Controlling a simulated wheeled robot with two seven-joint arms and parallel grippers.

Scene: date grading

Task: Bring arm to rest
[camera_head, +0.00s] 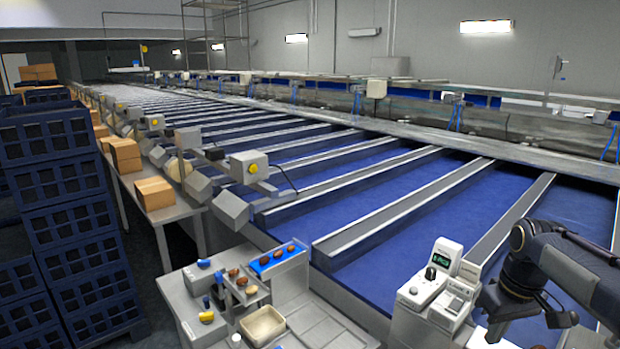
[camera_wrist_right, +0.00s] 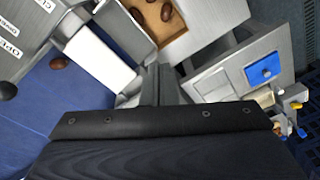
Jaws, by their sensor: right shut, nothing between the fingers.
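My right arm comes in at the right edge of the head view, dark and bent. Its right gripper (camera_head: 492,318) hangs low beside a white device with a small green display (camera_head: 440,260). In the right wrist view the gripper (camera_wrist_right: 156,82) has its grey fingers together, with nothing between them. Below the fingers there are a brown box holding dates (camera_wrist_right: 145,28) and a white panel (camera_wrist_right: 98,56). A single date (camera_wrist_right: 60,62) lies on a blue surface at the left. My left gripper is not in view.
A grey bench (camera_head: 190,322) carries dates, a blue strip (camera_head: 278,259) and a cream tray (camera_head: 263,326). Blue conveyor lanes (camera_head: 390,225) run behind it. Stacked dark blue crates (camera_head: 62,209) stand at the left, near cardboard boxes (camera_head: 154,193) on a table.

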